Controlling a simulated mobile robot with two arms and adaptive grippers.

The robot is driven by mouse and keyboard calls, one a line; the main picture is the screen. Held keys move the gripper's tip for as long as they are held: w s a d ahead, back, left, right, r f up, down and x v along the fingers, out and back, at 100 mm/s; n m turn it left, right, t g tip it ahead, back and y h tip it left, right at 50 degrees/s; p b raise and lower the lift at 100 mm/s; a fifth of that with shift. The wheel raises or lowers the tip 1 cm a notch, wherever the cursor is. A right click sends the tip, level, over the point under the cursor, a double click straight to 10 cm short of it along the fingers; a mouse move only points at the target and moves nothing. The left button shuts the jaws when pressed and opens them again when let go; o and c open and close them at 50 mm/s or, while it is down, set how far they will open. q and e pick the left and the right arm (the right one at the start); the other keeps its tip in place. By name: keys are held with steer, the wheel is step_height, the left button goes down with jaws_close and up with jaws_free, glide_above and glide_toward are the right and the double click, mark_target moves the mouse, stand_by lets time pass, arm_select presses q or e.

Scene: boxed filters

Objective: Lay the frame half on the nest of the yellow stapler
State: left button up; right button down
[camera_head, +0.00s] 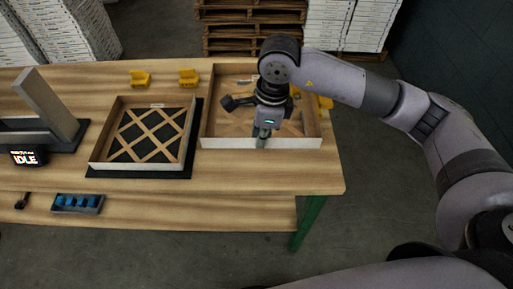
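My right gripper (261,134) points down at the front wall of a frame half (224,143), a shallow open box with pale walls and brown lattice, on the right of the table. Its fingertips meet the rim of that wall and look closed on it. The arm hides part of the frame. A second frame half (136,167) with brown lattice lies on a dark nest (195,125) to the left. Yellow blocks (140,79) and (188,78) stand at the back, and a yellow thing (326,102) is partly hidden at the right frame; I cannot tell which is the stapler.
A grey machine with an upright plate (47,103) and a display reading IDLE (25,158) stands at the left. A blue-filled tray (77,203) lies on the lower shelf. Pallets and white stacks stand behind the table. The front strip of the wooden table (250,177) is clear.

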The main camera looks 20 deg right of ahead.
steer(key=f, duration=0.3)
steer(key=f+b, duration=0.1)
steer(key=f, duration=0.5)
steer(key=shift+w+f+b, duration=0.25)
steer(key=shift+f+b, duration=1.4)
steer(key=shift+f, duration=1.4)
steer(key=shift+f+b, duration=0.2)
steer(key=shift+b, duration=0.3)
steer(key=c, duration=2.3)
jaws_free()
steer(key=shift+o, duration=1.1)
steer(key=shift+r, duration=0.1)
